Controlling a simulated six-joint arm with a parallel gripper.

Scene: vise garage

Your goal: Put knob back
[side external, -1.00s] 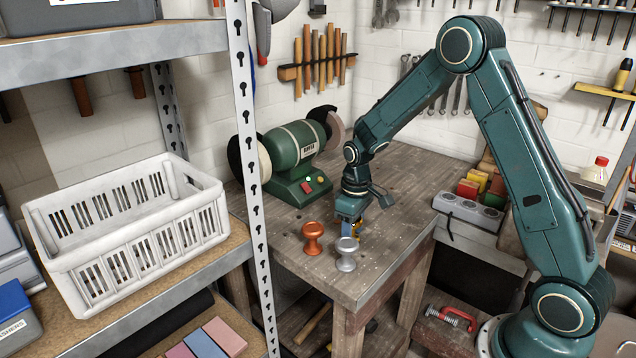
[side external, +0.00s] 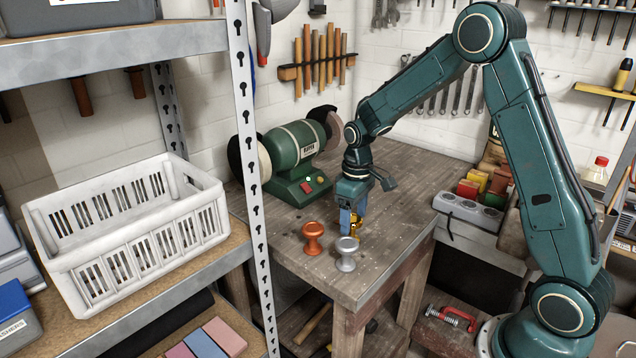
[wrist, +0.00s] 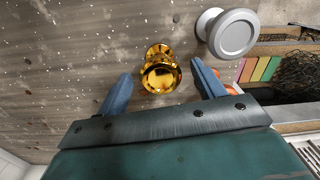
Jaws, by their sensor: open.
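A shiny gold knob (wrist: 160,75) stands on the wooden bench in the wrist view, in line with the gap between my fingers. In the side external view the gold knob (side external: 357,225) is partly hidden by my gripper (side external: 350,222). My gripper (wrist: 163,86) is open, with blue fingers on either side of the gap and nothing held between them. A silver-grey knob (side external: 346,253) stands upright in front of it, and also shows in the wrist view (wrist: 233,33). A copper-orange knob (side external: 313,238) stands upright to the left.
The wooden bench (side external: 400,190) is clear to the right of the knobs. A green bench grinder (side external: 295,155) stands at its back left. A metal shelf post (side external: 252,180) and a white crate (side external: 135,235) are at left. A red clamp (side external: 457,318) lies low at right.

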